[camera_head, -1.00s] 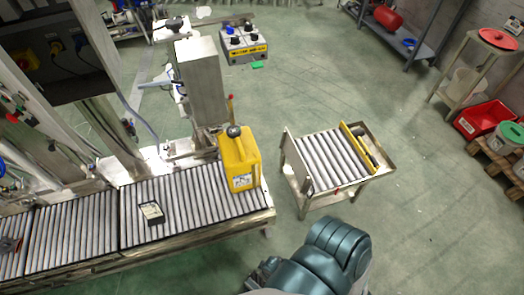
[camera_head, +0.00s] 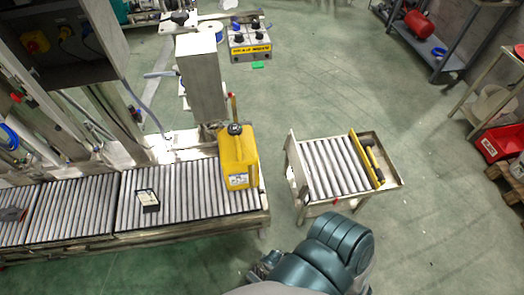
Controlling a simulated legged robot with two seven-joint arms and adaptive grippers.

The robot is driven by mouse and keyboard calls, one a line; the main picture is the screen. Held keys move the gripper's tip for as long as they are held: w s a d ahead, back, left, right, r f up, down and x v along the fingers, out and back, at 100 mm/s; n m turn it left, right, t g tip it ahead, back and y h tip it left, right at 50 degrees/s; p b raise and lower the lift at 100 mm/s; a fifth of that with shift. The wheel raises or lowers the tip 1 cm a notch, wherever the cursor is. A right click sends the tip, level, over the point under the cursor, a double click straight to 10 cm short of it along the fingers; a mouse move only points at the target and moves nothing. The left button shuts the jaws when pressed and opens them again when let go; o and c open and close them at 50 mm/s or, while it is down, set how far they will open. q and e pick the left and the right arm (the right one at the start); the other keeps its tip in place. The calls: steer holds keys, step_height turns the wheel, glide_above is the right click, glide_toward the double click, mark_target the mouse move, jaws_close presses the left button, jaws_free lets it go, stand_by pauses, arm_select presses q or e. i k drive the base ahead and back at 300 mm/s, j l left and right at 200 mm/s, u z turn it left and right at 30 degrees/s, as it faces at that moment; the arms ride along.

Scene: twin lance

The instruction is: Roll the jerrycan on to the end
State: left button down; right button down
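The yellow jerrycan (camera_head: 237,160), with a dark cap on top, stands upright on the right end of the roller conveyor (camera_head: 185,188). A gap of floor separates that end from a small roller cart (camera_head: 332,163) at the right. A yellow bar (camera_head: 366,158) crosses the cart's far right side. My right arm reaches in from the bottom, apart from the jerrycan. Its gripper (camera_head: 264,268) is small and partly hidden behind the arm, below the conveyor's end; its opening is unclear. My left gripper is not in view.
A small black box with a pale label (camera_head: 147,200) lies on the rollers left of the jerrycan. A metal column (camera_head: 201,80) stands behind the conveyor. A control box (camera_head: 249,42) is at the back. Open green floor surrounds the cart; shelving and a red bin (camera_head: 499,143) are at right.

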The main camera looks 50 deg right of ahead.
mark_target(239, 156)
steer(key=l+u, duration=0.1)
steer(key=l, duration=0.2)
steer(key=k+l+u, duration=0.15)
steer(key=l, duration=0.15)
steer(key=l+u, duration=0.25)
steer(key=l, duration=0.9)
steer(key=i, duration=0.05)
